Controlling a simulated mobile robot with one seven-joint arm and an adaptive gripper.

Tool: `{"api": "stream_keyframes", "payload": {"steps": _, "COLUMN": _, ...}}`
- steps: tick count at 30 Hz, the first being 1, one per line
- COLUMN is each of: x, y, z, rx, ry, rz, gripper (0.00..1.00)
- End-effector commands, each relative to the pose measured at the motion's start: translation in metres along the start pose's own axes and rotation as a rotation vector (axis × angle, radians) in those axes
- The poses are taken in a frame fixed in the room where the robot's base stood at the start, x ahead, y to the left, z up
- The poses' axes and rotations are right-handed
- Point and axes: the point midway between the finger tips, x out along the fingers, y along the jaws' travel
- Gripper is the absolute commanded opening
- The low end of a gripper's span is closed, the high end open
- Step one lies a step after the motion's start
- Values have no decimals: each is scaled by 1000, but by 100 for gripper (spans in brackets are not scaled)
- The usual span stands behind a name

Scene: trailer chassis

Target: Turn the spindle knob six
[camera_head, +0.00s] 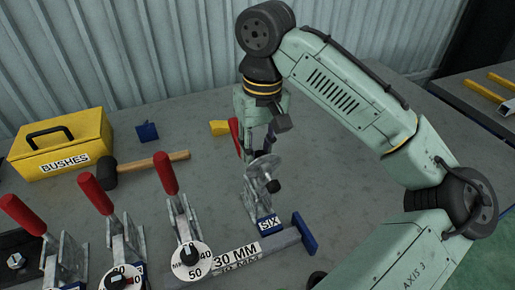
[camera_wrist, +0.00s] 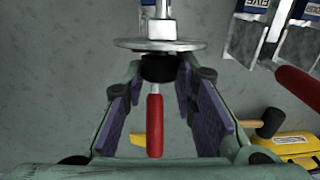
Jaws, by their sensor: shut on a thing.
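Clamp six has a blue "SIX" label (camera_head: 268,224) and stands upright at the middle of the bench. Its pale metal disc (camera_head: 262,168) is tilted, and the disc also shows in the wrist view (camera_wrist: 130,44). The black spindle knob six (camera_wrist: 158,69) sits against the disc, between my two finger pads. A red handle (camera_wrist: 155,125) lies between the fingers in the wrist view; its upper part (camera_head: 235,135) shows beside my gripper in the head view. My gripper (camera_head: 262,150) reaches down from above and is shut on the knob. The pads partly hide the contact.
More red-handled clamps with dials (camera_head: 190,260) stand to the left. A mallet (camera_head: 150,166), a yellow BUSHES box (camera_head: 62,145) and a blue block (camera_head: 147,131) lie behind them. A "30 MM" bar (camera_head: 240,256) runs in front.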

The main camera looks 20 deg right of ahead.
Motion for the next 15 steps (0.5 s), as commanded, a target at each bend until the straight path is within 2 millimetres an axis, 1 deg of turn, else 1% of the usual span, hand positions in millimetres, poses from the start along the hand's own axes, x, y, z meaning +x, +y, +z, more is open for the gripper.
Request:
{"api": "stream_keyframes", "payload": {"steps": 8, "x": 0, "y": 2, "z": 0, "rx": -10, "ry": 4, "rz": -75, "gripper": 0}}
{"api": "stream_keyframes", "payload": {"steps": 15, "x": 0, "y": 5, "z": 0, "rx": -40, "ry": 10, "rz": -256, "gripper": 0}}
